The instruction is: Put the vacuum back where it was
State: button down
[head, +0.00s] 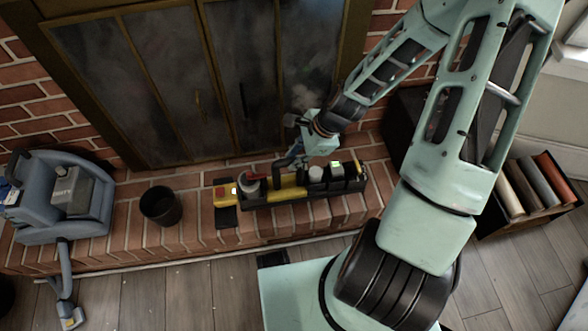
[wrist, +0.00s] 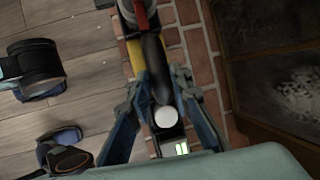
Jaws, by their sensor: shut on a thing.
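A blue-grey vacuum (head: 85,225) stands on the brick hearth at the far left of the head view. Its hose runs down over the hearth edge to a nozzle on the floor. My gripper (head: 292,158) is far to its right, low over a long black tray (head: 335,188). Its blue fingers (wrist: 160,110) close around a dark curved handle (wrist: 154,72) in the wrist view. I cannot tell whether this handle belongs to the tray or to something in it. The tray holds yellow, red and white-capped items and appears to rest on the hearth.
A black bucket (head: 161,207) stands between the vacuum and the tray. A crate of rolls (head: 483,230) is at the right. The fireplace doors (head: 200,85) are behind. Bare hearth lies around the bucket.

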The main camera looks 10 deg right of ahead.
jog(key=w+d+f+b, duration=0.1)
jog(key=w+f+b, duration=0.3)
jog(key=f, duration=0.4)
jog(key=shift+w+f, duration=0.4)
jog(key=shift+w, duration=0.1)
jog(key=shift+f, duration=0.1)
jog(key=c, duration=1.7)
grip_release()
jog(key=shift+s+d, duration=0.1)
jog(key=shift+c, duration=0.2)
jog(key=p+v, duration=0.5)
jog(key=v, duration=0.7)
